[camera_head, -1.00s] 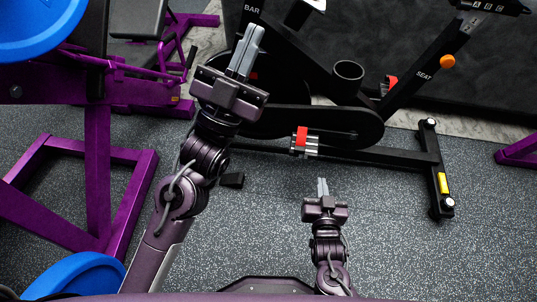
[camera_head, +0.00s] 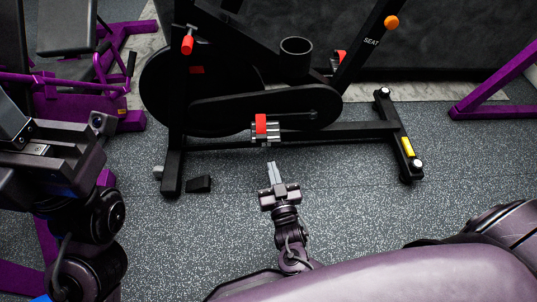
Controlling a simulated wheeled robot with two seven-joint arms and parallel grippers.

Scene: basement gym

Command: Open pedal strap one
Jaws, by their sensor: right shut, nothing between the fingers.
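The exercise bike stands ahead, side on, with a black frame (camera_head: 350,133). Its near pedal (camera_head: 272,138) is grey, with a red strap (camera_head: 261,124) across it. I cannot tell from the picture which strap is number one. My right gripper (camera_head: 273,170) is shut and empty, just below the near pedal in the picture, fingers pointing at it and apparently apart from it. My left gripper (camera_head: 45,140) is large at the left edge; its fingertips do not show clearly.
A small black block (camera_head: 199,184) lies on the speckled floor by the bike's front foot (camera_head: 172,175). A red knob (camera_head: 188,45) is on the bike's frame. Purple gym frames stand at the left (camera_head: 75,107) and right (camera_head: 495,90). The floor (camera_head: 350,210) before the bike is clear.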

